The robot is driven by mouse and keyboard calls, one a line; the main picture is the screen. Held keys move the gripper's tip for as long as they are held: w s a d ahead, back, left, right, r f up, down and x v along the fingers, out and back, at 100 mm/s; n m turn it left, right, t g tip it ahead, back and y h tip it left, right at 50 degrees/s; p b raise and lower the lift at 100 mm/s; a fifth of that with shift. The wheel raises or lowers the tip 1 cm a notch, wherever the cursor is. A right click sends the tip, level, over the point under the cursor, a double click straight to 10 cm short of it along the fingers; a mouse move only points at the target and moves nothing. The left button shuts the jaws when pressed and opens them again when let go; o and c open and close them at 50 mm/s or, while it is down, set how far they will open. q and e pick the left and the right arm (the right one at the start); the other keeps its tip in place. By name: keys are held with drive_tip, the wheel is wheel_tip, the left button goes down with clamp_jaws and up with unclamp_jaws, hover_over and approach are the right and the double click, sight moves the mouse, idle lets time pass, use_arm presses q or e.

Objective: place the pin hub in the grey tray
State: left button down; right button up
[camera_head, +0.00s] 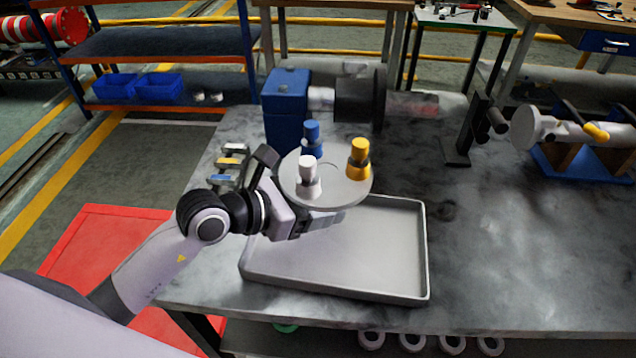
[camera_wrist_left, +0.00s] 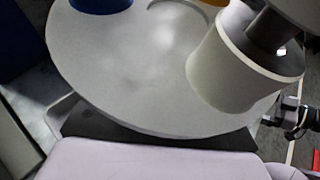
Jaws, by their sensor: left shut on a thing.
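The pin hub (camera_head: 338,190) is a round light-grey disc with a blue, a yellow and a white pin standing on it. My left gripper (camera_head: 300,195) is shut on the hub at its near left side, close to the white pin. The hub is held raised, roughly level, over the far part of the grey tray (camera_head: 423,250). The tray is shallow, rectangular and looks empty. In the left wrist view the disc (camera_wrist_left: 130,70) fills much of the picture, with the white pin (camera_wrist_left: 225,70) at right. The exact finger contact is partly hidden. My right gripper is not in view.
A blue block-shaped machine (camera_head: 287,95) with a dark wheel stands behind the hub. Small coloured parts (camera_head: 229,165) lie left of the gripper. A black stand (camera_head: 470,135) and a grey part on a blue base (camera_head: 580,165) stand at right. The table right of the tray is clear.

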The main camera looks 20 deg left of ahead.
use_arm(q)
drive_tip(key=shift+w+f, duration=0.1)
drive_tip(key=shift+f, duration=1.85)
drive_tip(key=shift+f+b, duration=0.2)
drive_tip(key=shift+b, duration=0.2)
drive_tip(key=shift+c, duration=0.8)
unclamp_jaws()
drive_tip(key=shift+f, duration=0.25)
drive_tip(key=shift+r, duration=0.15)
drive_tip(key=v, duration=1)
drive_tip(key=shift+s+a, duration=0.1)
drive_tip(key=shift+s, duration=0.15)
drive_tip(key=shift+b+v, duration=0.3)
drive_tip(key=shift+v, duration=0.55)
